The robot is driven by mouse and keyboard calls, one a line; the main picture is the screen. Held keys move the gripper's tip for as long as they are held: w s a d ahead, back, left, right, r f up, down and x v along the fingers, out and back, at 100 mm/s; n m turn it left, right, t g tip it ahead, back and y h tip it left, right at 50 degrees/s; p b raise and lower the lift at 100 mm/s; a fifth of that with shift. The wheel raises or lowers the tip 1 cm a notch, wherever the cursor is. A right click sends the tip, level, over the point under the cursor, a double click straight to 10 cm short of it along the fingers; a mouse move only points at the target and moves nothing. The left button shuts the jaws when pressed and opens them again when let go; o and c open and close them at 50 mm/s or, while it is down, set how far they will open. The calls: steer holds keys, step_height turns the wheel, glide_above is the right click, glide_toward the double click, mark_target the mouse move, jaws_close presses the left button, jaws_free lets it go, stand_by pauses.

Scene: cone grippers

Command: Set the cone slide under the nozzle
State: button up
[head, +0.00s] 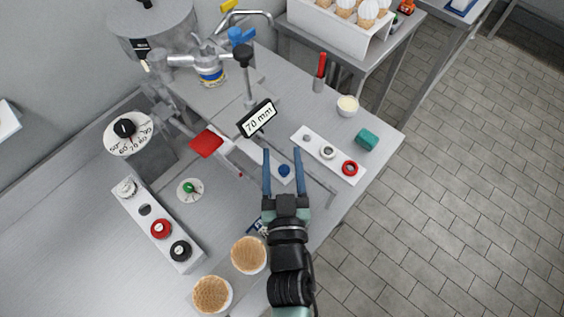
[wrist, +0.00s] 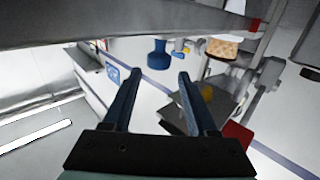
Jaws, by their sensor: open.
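The cone slide looks like the pale bar (head: 258,159) on the steel table, with a blue round knob (head: 284,170) near its right end and a red pad (head: 207,143) by its left end. My gripper (head: 282,152) is open and empty, and its two blue fingers appear on either side of the knob in the head view. In the wrist view the blue knob (wrist: 158,52) shows beyond and between the fingertips (wrist: 156,74); I see no contact. What looks like the nozzle (head: 210,75), with a blue and yellow band, hangs under the steel machine, left of and behind the slide.
A "70 mm" sign (head: 257,119) stands close behind my fingers. A white strip with rings (head: 327,152) and a teal block (head: 367,139) lie right. A dial panel (head: 157,229) and two waffle-topped cups (head: 249,255) are at left and front. The table's right edge is near.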

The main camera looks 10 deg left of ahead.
step_height(320, 180, up, 7)
steer(key=shift+r+p, duration=0.2)
steer(key=shift+p, duration=0.35)
